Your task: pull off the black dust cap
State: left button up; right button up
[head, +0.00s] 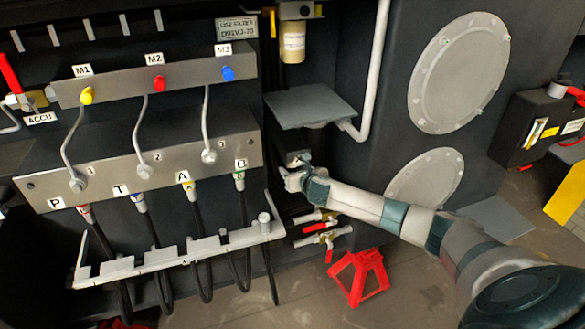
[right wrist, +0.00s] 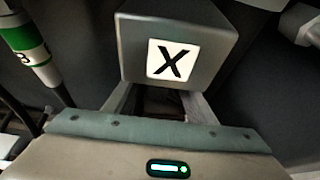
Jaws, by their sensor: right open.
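A grey block with an X label (right wrist: 172,58) fills the upper middle of the right wrist view. In the head view the X block (head: 298,157) is small, at the right end of the manifold. My right gripper (head: 288,176) is right at this block, and its two fingers (right wrist: 160,104) reach under the block's lower edge. The fingers are apart. A dark patch shows between them, but I cannot tell whether it is the black dust cap. The cap is not clearly seen in either view. My left gripper is not in view.
A hose with a green band marked B (right wrist: 30,48) hangs close on the left. A grey plate (head: 310,105) juts out above my right gripper. Red-handled valves (head: 322,238) sit below it, and a red stand (head: 357,277) is on the floor.

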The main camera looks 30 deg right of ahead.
jog(key=shift+x, duration=0.95)
grip_shut()
jog(key=shift+f, duration=0.1)
jog(key=shift+f+b, duration=1.05)
jog(key=shift+f, duration=0.7)
jog(key=shift+d+f+b, duration=0.3)
jog(key=shift+f+b, duration=0.05)
jog(key=shift+f, duration=0.35)
jog(key=shift+f, duration=0.15)
